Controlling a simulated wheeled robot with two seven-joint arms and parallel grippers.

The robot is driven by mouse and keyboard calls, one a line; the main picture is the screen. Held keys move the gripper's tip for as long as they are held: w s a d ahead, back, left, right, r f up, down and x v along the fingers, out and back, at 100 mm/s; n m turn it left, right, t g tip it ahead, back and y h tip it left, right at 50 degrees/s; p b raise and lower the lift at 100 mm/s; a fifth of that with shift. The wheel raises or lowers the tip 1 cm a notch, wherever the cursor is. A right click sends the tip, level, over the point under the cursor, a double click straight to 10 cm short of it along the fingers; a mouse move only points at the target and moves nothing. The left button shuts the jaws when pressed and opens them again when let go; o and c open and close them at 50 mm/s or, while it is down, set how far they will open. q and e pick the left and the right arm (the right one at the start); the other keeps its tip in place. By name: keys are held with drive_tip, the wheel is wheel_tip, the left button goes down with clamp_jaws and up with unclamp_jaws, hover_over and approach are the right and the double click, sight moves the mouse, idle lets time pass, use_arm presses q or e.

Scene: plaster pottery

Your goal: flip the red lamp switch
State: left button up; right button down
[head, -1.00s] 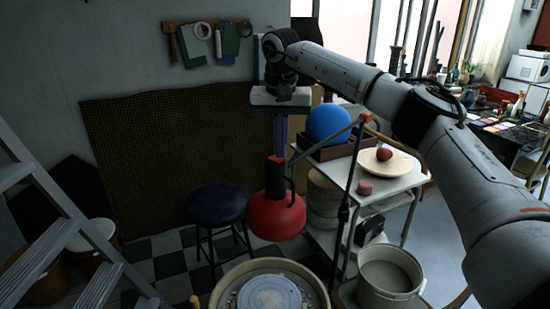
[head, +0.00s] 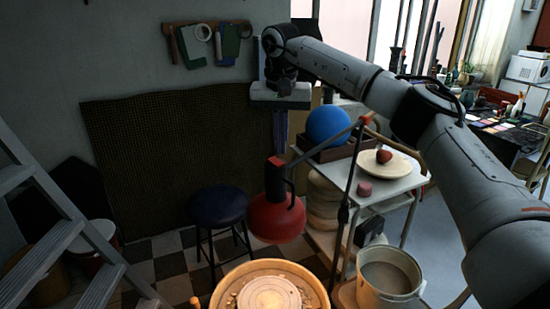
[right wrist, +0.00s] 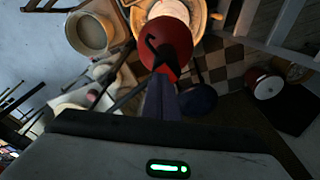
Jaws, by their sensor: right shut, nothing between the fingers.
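The red lamp (head: 277,218) hangs from its jointed arm over the pottery wheel. Its shade has a dark neck with a small red piece (head: 276,161) on top, perhaps the switch; I cannot tell for sure. Warm light falls on the wheel below, so the lamp is lit. My right gripper (head: 280,148) is shut and empty, pointing down just above the lamp's top. In the right wrist view its fingers (right wrist: 160,98) point toward the red shade (right wrist: 172,42); whether they touch the lamp is unclear. My left gripper is out of view.
The wheel basin (head: 315,282) is below the lamp. The dark stool (head: 218,206) stands to its left and the ladder (head: 60,235) farther left. A white cart (head: 395,186) with a blue ball (head: 328,125) is at the right, near a bucket (head: 386,285).

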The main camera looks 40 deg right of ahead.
sight(281, 165)
wheel_tip(281, 165, up, 4)
drive_tip(key=shift+r, duration=0.15)
idle(0.4)
idle(0.4)
